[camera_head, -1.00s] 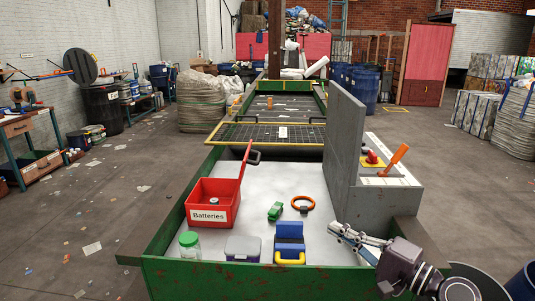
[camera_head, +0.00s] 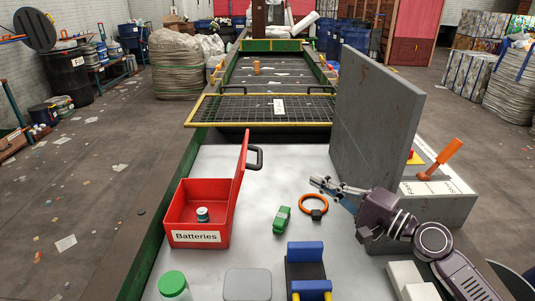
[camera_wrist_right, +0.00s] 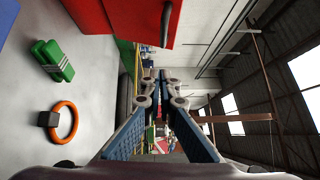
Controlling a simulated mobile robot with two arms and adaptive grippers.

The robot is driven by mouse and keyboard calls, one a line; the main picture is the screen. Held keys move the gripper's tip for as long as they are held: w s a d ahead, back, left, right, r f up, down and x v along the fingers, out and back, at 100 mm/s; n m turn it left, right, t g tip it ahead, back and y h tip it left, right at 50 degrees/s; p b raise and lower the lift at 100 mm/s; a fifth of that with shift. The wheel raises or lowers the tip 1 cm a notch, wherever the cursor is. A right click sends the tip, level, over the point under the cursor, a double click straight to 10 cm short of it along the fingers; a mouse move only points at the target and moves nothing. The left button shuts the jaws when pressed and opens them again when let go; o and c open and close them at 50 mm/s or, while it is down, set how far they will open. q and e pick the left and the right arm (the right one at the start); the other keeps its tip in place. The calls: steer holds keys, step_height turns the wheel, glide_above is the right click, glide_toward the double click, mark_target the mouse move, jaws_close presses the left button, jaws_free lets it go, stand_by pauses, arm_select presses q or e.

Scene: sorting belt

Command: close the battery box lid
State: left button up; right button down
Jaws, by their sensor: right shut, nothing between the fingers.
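The red battery box (camera_head: 198,239), labelled "Batteries", stands on the left of the white sorting surface. Its red lid (camera_head: 238,185) is open, standing up from the box's right side and leaning slightly, with a black handle (camera_head: 259,158). A small cylindrical item (camera_head: 202,214) is inside. My right gripper (camera_head: 316,182) is shut and empty, to the right of the lid and apart from it, beyond the orange ring. The right wrist view shows its closed fingers (camera_wrist_right: 155,78), with the red lid (camera_wrist_right: 112,14) at the top. My left gripper is not in view.
A green packet (camera_head: 282,219) and an orange ring (camera_head: 312,203) lie between box and arm. A jar (camera_head: 174,285), a grey-lidded container (camera_head: 247,285) and a blue-yellow item (camera_head: 305,271) stand nearer. A tall grey panel (camera_head: 372,120) rises at the right; a yellow-edged mesh (camera_head: 240,108) lies behind.

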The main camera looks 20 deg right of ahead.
steer(key=w+a+r+p, duration=0.1)
steer(key=w+a+p, duration=0.6)
steer(key=w+a, duration=0.1)
steer(key=shift+w+a, duration=0.4)
steer(key=shift+w, duration=0.1)
steer(key=shift+r, duration=0.1)
